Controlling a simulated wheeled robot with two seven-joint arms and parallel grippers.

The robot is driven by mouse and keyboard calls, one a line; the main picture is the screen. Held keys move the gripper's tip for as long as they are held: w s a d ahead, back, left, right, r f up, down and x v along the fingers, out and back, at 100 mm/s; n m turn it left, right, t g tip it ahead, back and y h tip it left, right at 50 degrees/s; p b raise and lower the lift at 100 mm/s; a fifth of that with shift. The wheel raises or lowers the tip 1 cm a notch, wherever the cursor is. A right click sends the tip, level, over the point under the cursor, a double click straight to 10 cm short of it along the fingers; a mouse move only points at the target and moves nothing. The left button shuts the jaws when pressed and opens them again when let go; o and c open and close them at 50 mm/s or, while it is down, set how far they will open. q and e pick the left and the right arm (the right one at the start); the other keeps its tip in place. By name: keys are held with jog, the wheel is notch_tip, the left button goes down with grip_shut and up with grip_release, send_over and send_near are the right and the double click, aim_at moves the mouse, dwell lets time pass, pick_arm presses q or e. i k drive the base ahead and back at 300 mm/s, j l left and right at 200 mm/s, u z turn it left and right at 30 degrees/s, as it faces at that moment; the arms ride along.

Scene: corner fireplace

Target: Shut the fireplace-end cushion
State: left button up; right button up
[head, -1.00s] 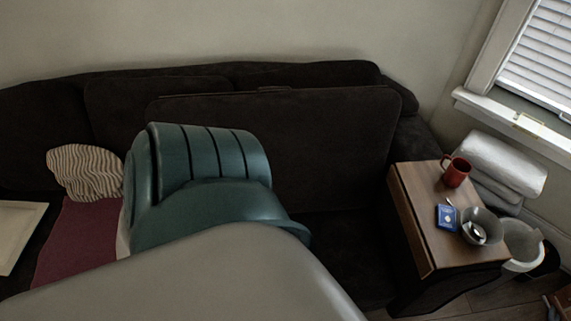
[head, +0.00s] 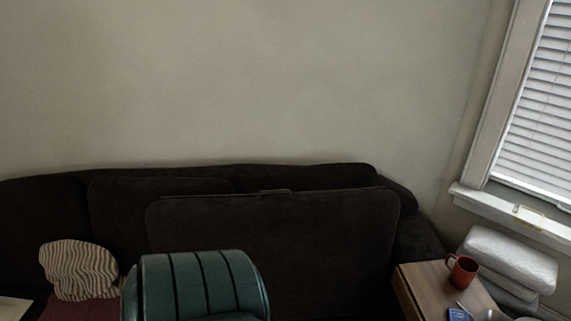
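A wide dark brown seat cushion (head: 310,235) stands raised and upright, leaning near the backrest of the dark sofa (head: 50,205). A small tab or handle (head: 273,192) shows at the middle of its top edge. Neither of my grippers is in view.
A striped pillow (head: 78,270) lies at the left above a maroon cloth (head: 75,309). At the right, a wooden side table (head: 430,285) holds a red mug (head: 462,270) and a blue item (head: 458,314). Folded white bedding (head: 508,258) sits under the window (head: 540,130).

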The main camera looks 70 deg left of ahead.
aim_at(316, 255)
jog(key=u, duration=2.4)
jog(key=i+l, duration=0.1)
jog(key=l, duration=0.6)
jog(key=i, duration=0.05)
